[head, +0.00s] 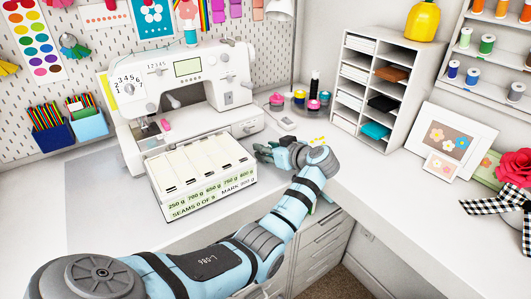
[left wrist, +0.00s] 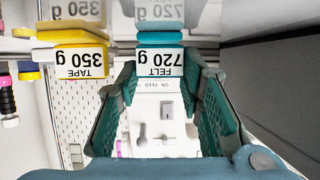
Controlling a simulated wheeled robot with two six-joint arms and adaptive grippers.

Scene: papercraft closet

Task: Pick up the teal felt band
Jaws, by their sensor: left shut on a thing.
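The teal felt band (left wrist: 160,38) shows at the upper middle of the left wrist view, with a white label reading "FELT 720 g" upside down. My left gripper (left wrist: 160,66) has its two green fingers on either side of the band and is shut on it. In the head view my left gripper (head: 272,153) is at the right of the slotted weight box, low over the white table. The band is hidden or too small to make out there. My right gripper is in neither view.
A yellow tape block (left wrist: 72,42) labelled "350 g" stands beside the felt in the left wrist view. The slotted white box (head: 201,176) stands before the sewing machine (head: 185,85). A cubby shelf (head: 349,88) and picture frames (head: 462,138) are at the right.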

